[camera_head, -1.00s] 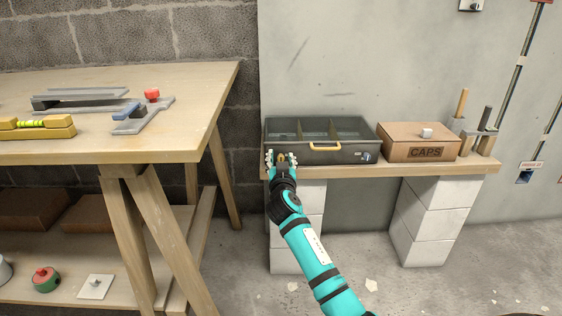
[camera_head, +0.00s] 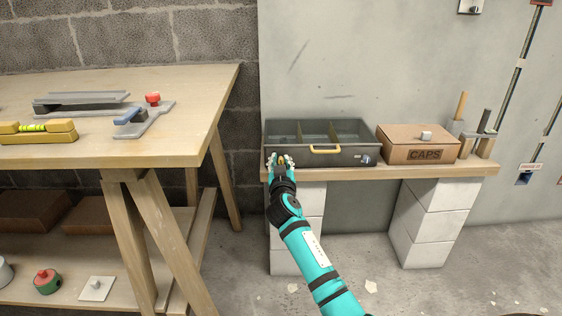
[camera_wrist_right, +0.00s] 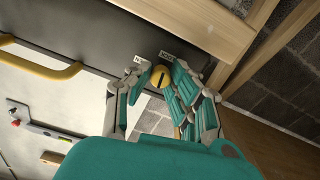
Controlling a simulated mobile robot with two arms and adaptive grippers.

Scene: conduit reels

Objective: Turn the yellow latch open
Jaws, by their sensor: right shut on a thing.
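The yellow latch (camera_wrist_right: 161,76) is a small round knob with a dark line across its face, on the front of a dark grey compartment case (camera_head: 352,157). Two small pale labels sit beside it in the right wrist view; I cannot read them surely. My right gripper (camera_head: 281,160) is at the left part of the case's front. In the right wrist view its teal-padded fingers (camera_wrist_right: 152,90) are closed in around the latch from both sides. In the head view the fingers mostly hide the latch. My left gripper is not in view.
The case has a yellow handle (camera_head: 325,149) and stands on a wooden shelf (camera_head: 400,169) on white blocks. A cardboard CAPS box (camera_head: 405,142) stands to its right. A wooden workbench (camera_head: 190,110) with tools is at left. The floor between is open.

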